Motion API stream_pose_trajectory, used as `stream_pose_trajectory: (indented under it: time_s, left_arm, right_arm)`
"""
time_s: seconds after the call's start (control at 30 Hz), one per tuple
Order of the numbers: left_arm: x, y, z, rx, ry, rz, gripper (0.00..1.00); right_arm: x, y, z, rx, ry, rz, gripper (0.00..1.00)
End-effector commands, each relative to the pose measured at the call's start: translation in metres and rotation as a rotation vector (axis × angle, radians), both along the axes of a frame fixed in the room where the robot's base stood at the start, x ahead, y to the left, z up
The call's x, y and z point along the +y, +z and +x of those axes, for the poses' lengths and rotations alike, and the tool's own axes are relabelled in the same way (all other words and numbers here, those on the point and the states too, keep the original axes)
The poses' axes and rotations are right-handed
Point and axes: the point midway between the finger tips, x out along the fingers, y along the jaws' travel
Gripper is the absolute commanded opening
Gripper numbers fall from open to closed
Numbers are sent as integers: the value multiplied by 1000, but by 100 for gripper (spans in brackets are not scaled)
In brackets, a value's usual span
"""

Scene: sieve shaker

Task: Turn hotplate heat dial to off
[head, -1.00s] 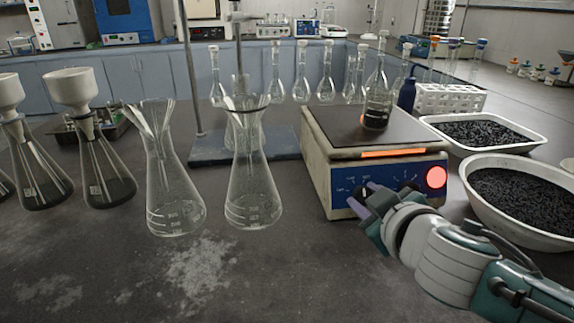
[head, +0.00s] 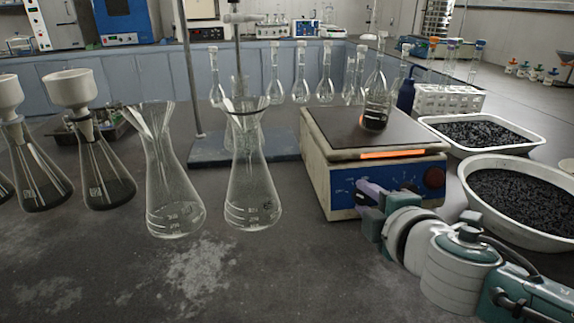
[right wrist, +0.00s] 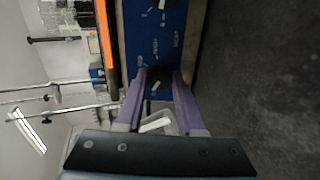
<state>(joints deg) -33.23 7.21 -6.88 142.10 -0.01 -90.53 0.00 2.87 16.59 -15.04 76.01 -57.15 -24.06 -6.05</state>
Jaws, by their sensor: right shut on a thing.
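The hotplate (head: 322,170) stands right of centre in the head view, with a blue front panel, a lit orange strip and a dark red round light at its right end. My right gripper (head: 368,192) is at the left part of the panel and hides the dial there. In the right wrist view, the purple fingers (right wrist: 159,76) are shut on a dark dial (right wrist: 157,83) with a white pointer mark. A second dial (right wrist: 160,10) shows at the top edge of that view, clear of the fingers. The panel lettering is too small to read surely. My left gripper is not in view.
A flask with dark liquid (head: 374,118) stands on the hotplate's top. A bowl of black granules (head: 485,229) and a tray (head: 532,140) are at the right. Glass flasks (head: 255,205) stand to the left. The front of the table is bare.

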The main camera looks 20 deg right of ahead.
Motion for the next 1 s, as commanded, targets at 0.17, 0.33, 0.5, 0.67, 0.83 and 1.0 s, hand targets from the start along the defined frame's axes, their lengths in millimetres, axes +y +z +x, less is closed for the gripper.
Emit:
stream_pose_trajectory:
  time_s: [0.17, 0.33, 0.5, 0.67, 0.83, 1.0]
  left_arm:
    - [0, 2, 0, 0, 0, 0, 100]
    - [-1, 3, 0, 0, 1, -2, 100]
    - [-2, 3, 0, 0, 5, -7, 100]
    - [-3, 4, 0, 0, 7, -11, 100]
    - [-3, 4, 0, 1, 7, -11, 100]
    - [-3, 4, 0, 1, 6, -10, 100]
  right_arm:
    - [0, 1, 0, 26, 45, -108, 0]
    - [0, 1, 0, 42, 74, -181, 0]
    - [0, 1, 0, 52, 92, -223, 0]
    - [0, 1, 0, 56, 99, -239, 0]
    - [0, 1, 0, 57, 100, -242, 0]
    - [0, 1, 0, 56, 100, -243, 0]
